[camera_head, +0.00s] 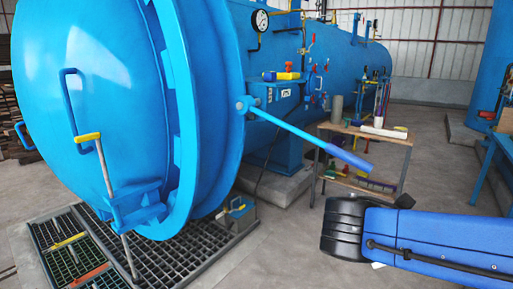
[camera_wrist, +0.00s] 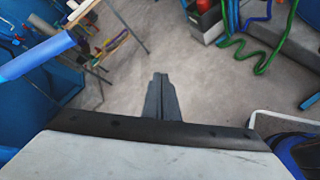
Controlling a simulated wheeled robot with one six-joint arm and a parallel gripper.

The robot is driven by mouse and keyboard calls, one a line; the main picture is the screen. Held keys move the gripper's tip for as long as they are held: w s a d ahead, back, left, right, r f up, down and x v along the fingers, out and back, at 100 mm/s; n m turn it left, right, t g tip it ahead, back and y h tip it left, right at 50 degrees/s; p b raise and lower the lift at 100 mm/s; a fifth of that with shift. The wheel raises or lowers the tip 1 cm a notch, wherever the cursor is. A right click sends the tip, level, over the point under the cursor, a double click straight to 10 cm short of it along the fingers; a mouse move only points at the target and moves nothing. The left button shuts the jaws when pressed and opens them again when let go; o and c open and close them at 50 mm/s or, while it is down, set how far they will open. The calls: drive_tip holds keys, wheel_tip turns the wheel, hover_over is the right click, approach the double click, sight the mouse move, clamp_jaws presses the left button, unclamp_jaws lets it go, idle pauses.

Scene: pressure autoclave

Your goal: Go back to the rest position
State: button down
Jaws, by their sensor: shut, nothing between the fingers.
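My gripper (camera_wrist: 160,80) shows in the wrist view with its two dark fingers together, empty, above bare concrete floor. In the head view my blue and black arm reaches in from the right edge, and its fingers cannot be made out. The big blue autoclave (camera_head: 90,80) fills the left, its round door closed against the vessel or nearly so; I cannot tell which. A long lever with a blue grip (camera_head: 348,158) sticks out from the door rim, and its grip also shows in the wrist view (camera_wrist: 38,56), left of my fingers and apart from them.
A wooden table (camera_head: 385,137) with tools and cylinders stands behind the lever. A floor grating (camera_head: 175,255) lies below the door. In the wrist view, a green hose (camera_wrist: 262,52) and a grey box (camera_wrist: 205,22) are at upper right. The floor around my fingers is clear.

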drive_tip(key=s+f+m+g+y, duration=0.1)
drive_tip(key=s+f+m+y, duration=0.3)
drive_tip(key=m, duration=0.5)
drive_tip(key=s+a+f+m+g+y, duration=0.1)
drive_tip(key=s+f+m+y, duration=0.3)
drive_tip(key=m, duration=0.5)
drive_tip(key=shift+s+a+f+g+y, duration=0.2)
drive_tip(key=shift+s+f+g+y, duration=0.1)
drive_tip(key=shift+s, duration=0.85)
drive_tip(key=shift+r, duration=0.1)
